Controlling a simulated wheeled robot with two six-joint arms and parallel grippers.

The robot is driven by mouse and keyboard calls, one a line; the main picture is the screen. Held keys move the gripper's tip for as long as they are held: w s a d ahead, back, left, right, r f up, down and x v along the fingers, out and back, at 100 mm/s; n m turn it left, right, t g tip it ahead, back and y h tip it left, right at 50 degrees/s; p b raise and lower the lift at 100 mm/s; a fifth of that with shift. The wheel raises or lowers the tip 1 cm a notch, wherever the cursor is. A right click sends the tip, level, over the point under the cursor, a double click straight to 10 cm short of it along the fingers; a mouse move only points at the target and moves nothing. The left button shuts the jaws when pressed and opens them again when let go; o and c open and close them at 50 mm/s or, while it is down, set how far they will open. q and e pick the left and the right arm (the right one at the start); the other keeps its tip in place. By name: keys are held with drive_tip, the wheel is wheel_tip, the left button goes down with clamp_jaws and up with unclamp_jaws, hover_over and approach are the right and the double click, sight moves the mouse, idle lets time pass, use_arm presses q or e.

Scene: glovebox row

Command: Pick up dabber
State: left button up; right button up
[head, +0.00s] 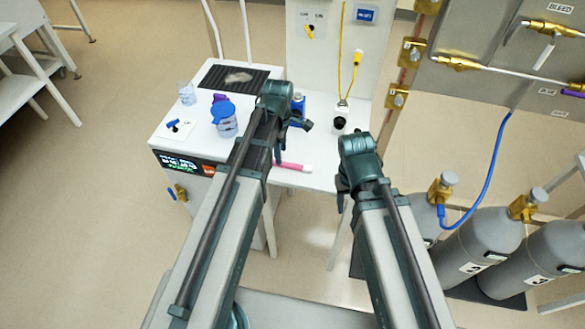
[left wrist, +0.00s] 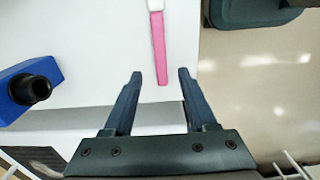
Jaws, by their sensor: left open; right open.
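A slim pink and white stick (head: 291,166), which looks like the dabber, lies flat on the white tabletop near its front edge. In the left wrist view the stick's pink part (left wrist: 159,48) points at my left gripper (left wrist: 160,78), its end at or between the two spread fingertips in the picture. My left gripper is open and empty; I cannot tell its height above the stick. In the head view my left gripper (head: 297,123) is partly hidden by its arm. My right gripper (head: 343,190) is open, at the table's right edge, its fingers mostly hidden.
A blue block with a black round knob (left wrist: 30,88) stands left in the wrist view. Gas cylinders (head: 480,248) stand at right, below a blue hose (head: 490,172).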

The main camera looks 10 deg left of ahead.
sight(283, 163)
use_arm(q)
drive_tip(key=f+b, duration=0.2)
drive_tip(key=f, duration=0.1)
drive_tip(key=f+b, duration=0.1)
drive_tip(key=shift+s+d+f+b, duration=0.1)
drive_tip(key=shift+d+f+b, duration=0.1)
drive_tip(key=shift+d+b, duration=0.1)
drive_tip(key=shift+r, duration=0.1)
clamp_jaws()
